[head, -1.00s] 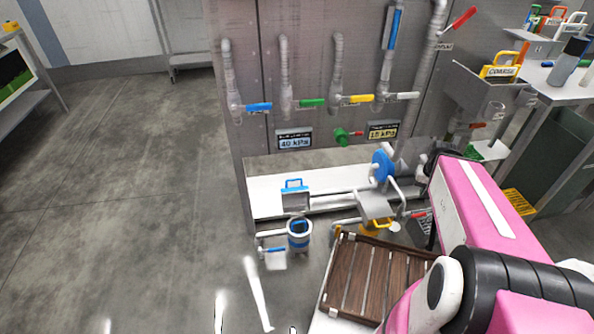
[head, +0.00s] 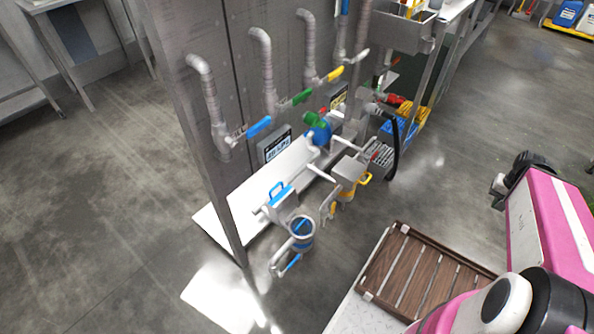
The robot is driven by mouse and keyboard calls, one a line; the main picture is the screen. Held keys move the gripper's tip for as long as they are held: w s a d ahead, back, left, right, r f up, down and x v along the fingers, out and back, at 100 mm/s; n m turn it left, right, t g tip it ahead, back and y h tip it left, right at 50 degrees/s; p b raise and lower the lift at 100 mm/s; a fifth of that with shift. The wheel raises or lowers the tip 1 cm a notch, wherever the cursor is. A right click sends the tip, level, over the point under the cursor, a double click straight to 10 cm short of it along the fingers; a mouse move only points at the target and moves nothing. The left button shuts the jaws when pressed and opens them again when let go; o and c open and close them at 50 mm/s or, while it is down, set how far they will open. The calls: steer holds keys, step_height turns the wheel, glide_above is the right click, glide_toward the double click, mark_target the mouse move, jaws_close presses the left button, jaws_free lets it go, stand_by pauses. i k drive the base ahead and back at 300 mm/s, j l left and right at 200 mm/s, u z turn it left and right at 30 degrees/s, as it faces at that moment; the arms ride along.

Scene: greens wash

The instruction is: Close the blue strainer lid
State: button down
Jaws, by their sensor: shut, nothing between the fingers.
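The blue strainer (head: 301,232) is a grey round pot with a blue ring inside, low on the pipework in front of the panel. Its lid (head: 283,206), a grey plate with a blue handle (head: 277,190), stands raised at the pot's back left edge, so the pot's mouth is open. My pink arm is at the right, well apart from the strainer. Dark parts show at the arm's far end, but I cannot make out any gripper fingers.
A yellow-handled strainer (head: 347,172) stands right of the blue one. A blue-handled lever (head: 291,263) sticks out below the blue pot. A brown slatted rack (head: 424,275) lies in front of me. Pipes with coloured valve levers run up the panel. Floor is clear at left.

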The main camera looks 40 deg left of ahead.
mark_target(282, 201)
steer(key=k+j+z, duration=0.25)
steer(key=k+z, duration=0.75)
steer(key=k+j+u, duration=0.2)
steer(key=k, duration=0.2)
steer(key=k+j+u, duration=0.2)
steer(key=k+j, duration=0.15)
steer(key=k+j+u, duration=0.2)
steer(key=j+u, duration=0.2)
steer(key=k+j+u, duration=0.15)
steer(key=j+u, duration=0.25)
steer(key=j, duration=0.3)
steer(key=j+u, duration=0.35)
steer(key=j, duration=0.25)
steer(key=j+u, duration=0.4)
steer(key=j, duration=0.2)
